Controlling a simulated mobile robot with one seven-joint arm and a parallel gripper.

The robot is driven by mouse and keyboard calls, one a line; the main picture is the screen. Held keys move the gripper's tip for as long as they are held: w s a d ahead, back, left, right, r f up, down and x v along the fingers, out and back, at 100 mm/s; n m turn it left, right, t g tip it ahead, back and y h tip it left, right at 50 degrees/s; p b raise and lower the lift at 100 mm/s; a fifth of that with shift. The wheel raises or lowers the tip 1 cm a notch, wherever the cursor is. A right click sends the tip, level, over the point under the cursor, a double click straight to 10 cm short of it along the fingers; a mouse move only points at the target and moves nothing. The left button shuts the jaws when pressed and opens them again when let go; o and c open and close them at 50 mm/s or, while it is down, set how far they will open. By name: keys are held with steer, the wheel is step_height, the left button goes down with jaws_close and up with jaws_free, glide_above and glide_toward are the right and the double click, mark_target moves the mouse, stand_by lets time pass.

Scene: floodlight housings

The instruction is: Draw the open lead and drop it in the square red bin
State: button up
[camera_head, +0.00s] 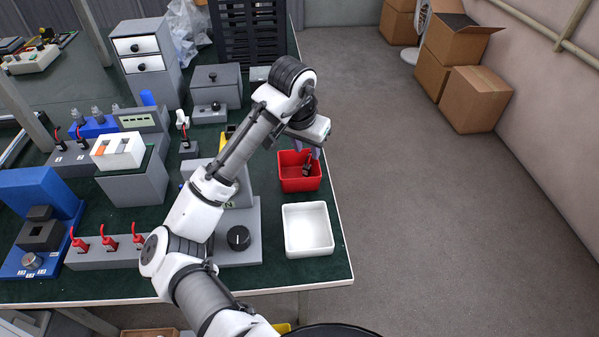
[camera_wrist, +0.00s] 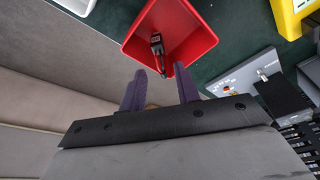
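The square red bin (camera_head: 286,183) stands near the right edge of the green-topped bench, and its inside shows in the wrist view (camera_wrist: 193,50). My gripper (camera_head: 309,150) is above the bin, pointing down. In the wrist view its two purple fingers (camera_wrist: 160,70) are apart, with nothing held between them. The lead lies beyond the fingertips. Whether it touches a finger is unclear.
A white square bin (camera_head: 308,230) stands in front of the red one. Three red plugs (camera_head: 108,240) stand on a grey strip at front left. A dark plug with a red lead (camera_head: 185,140) stands on a small box. Cardboard boxes (camera_head: 473,98) stand on the floor; the right floor is free.

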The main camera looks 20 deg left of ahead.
steer(key=shift+o, duration=0.7)
steer(key=d+v, duration=0.1)
steer(key=v, duration=1.2)
steer(key=shift+a+r, duration=0.4)
steer(key=shift+a, duration=0.1)
steer(key=shift+s, duration=0.1)
